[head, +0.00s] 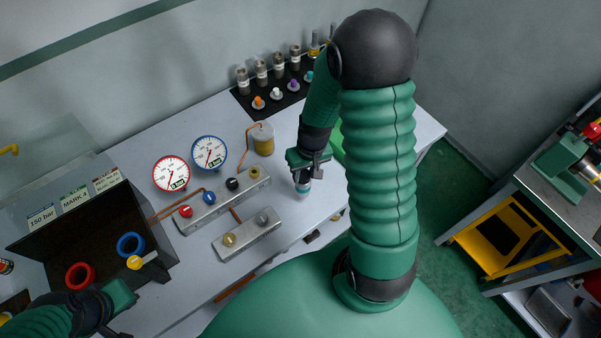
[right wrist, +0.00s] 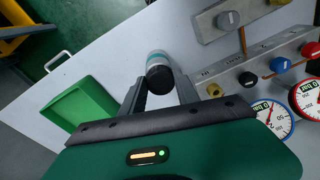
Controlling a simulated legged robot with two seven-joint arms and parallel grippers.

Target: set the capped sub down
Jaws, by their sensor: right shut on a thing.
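The capped sub (right wrist: 158,68) is a short grey cylinder with a dark near end and a teal band. My right gripper (right wrist: 160,92) is shut on it, with one finger on each side. In the head view the right gripper (head: 305,168) points down over the white table, and the sub's teal part (head: 303,188) shows below the fingers. I cannot tell whether its lower end touches the table.
A green tray (right wrist: 84,108) lies beside the sub, partly hidden by my arm in the head view. Metal valve blocks (head: 222,200) and two gauges (head: 209,153) stand left of it. A black mat (head: 262,113) with capped cylinders is at the back. Bare table surrounds the sub.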

